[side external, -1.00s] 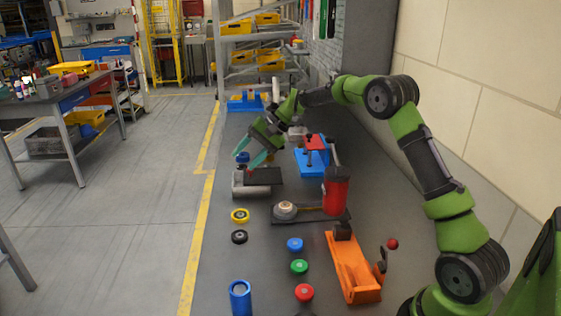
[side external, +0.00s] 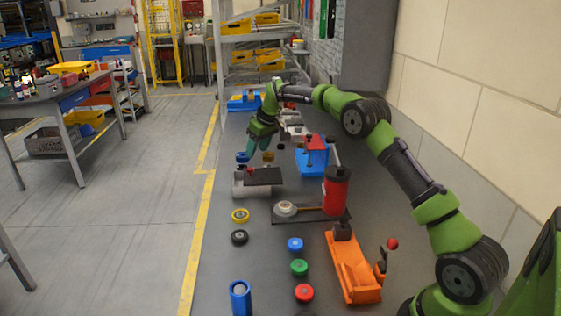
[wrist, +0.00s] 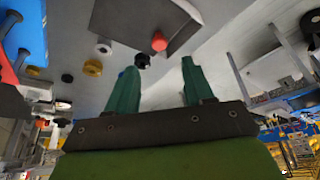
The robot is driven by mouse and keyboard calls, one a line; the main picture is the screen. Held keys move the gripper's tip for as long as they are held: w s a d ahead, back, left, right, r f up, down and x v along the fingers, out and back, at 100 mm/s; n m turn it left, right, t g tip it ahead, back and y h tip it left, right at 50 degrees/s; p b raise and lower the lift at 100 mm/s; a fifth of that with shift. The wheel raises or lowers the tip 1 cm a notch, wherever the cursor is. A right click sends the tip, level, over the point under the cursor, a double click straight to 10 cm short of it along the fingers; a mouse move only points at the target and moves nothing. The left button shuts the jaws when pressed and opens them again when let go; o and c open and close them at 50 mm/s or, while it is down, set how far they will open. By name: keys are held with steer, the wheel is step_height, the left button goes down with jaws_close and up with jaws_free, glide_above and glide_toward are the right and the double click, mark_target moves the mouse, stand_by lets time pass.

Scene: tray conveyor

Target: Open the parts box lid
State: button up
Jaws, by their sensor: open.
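The parts box (side external: 250,189) looks like a low light-grey box with a dark flat lid (side external: 264,177), near the left edge of the bench. The lid lies about level and reaches past the box on the right. A small red knob (side external: 249,170) shows at its top. In the wrist view the dark lid (wrist: 122,24) is at the top, with the red knob (wrist: 159,41) near its lower edge. My gripper (side external: 261,153) is behind the box, fingers pointing down. Its two green fingers (wrist: 160,75) are apart with nothing between them, clear of the knob.
A blue stand with a red top (side external: 317,155) is right of my gripper. A red cylinder (side external: 337,188) and an orange fixture (side external: 353,268) stand nearer. Yellow (side external: 240,215) and black (side external: 240,237) discs lie in front of the box. A blue-topped piece (side external: 242,157) is close behind it.

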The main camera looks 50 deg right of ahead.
mark_target(251, 168)
steer(key=x, duration=0.8)
steer(key=shift+w+f, duration=0.1)
steer(key=shift+f, duration=0.05)
jaws_close()
